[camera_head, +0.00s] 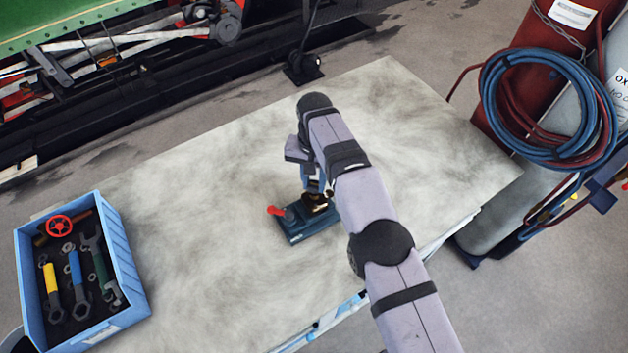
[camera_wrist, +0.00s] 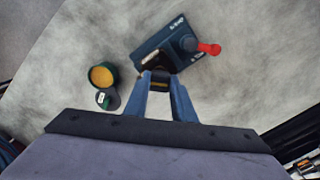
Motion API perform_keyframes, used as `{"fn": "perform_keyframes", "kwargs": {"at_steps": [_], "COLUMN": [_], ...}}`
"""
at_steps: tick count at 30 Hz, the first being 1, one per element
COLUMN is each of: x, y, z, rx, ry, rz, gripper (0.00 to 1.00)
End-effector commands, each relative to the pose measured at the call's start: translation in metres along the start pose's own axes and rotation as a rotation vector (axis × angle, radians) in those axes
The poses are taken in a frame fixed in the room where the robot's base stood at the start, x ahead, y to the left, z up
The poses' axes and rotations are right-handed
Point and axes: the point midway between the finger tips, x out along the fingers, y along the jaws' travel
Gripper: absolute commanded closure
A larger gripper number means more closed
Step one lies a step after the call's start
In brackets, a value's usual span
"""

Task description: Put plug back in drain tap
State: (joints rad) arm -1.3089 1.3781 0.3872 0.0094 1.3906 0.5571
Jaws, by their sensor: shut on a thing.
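The drain tap is on a dark blue block (camera_head: 300,232) on the table, with a red-ended lever (camera_head: 276,210) on its left in the head view. In the wrist view the block (camera_wrist: 150,46) lies just beyond my fingertips, with the red lever (camera_wrist: 209,48) at its right. My gripper (camera_head: 318,190) points down over the block's right part. In the wrist view my gripper (camera_wrist: 160,80) is shut on a small dark and brass piece, apparently the plug (camera_wrist: 159,86). The fingers hide much of it. I cannot tell whether it touches the tap's opening.
A green tin with yellow-brown contents (camera_wrist: 102,75) stands left of the block in the wrist view, beside a small dark labelled item (camera_wrist: 106,100). A blue crate of tools (camera_head: 128,285) is at the table's left. Hoses (camera_head: 545,105) hang off its right. The table's far side is clear.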

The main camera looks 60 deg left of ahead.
Motion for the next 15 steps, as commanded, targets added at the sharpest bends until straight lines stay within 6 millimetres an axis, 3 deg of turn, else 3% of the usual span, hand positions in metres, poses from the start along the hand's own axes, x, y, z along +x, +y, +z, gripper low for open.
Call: {"fn": "perform_keyframes", "kwargs": {"at_steps": [15], "x": [0.0042], "y": [-0.0001], "z": [-0.0003], "rx": [0.000], "ry": [0.001], "rz": [-0.001], "gripper": [0.98]}}
